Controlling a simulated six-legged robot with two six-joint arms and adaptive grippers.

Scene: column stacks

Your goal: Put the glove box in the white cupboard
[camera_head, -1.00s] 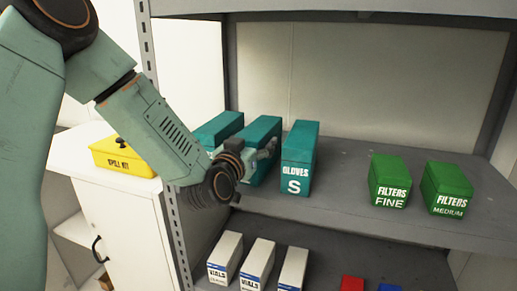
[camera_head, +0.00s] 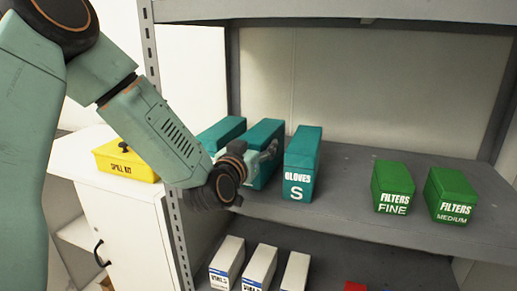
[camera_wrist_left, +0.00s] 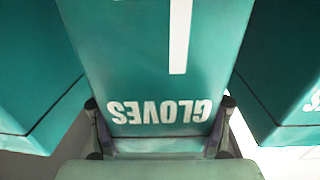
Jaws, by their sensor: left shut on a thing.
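Three teal glove boxes stand side by side on the grey shelf. My left gripper (camera_head: 264,155) is at the front of the middle glove box (camera_head: 265,133), partly hidden by my wrist. In the left wrist view my fingers (camera_wrist_left: 160,104) are shut on both sides of this glove box (camera_wrist_left: 140,60), near its upside-down "GLOVES" print; its size letter is cut off. The right glove box (camera_head: 301,165) reads "S"; the left one (camera_head: 220,131) is partly behind my arm. The white cupboard (camera_head: 123,225) stands at the left with a black handle (camera_head: 99,253); shelving shows left of its door panel. My right gripper is not in view.
A yellow spill kit (camera_head: 125,160) sits on the cupboard's top. A shelf post (camera_head: 178,235) stands between cupboard and shelf (camera_head: 340,205). Green filter boxes (camera_head: 392,187) stand at the right. Vial boxes (camera_head: 259,268) are on the lower shelf. Neighbouring glove boxes stand close on both sides.

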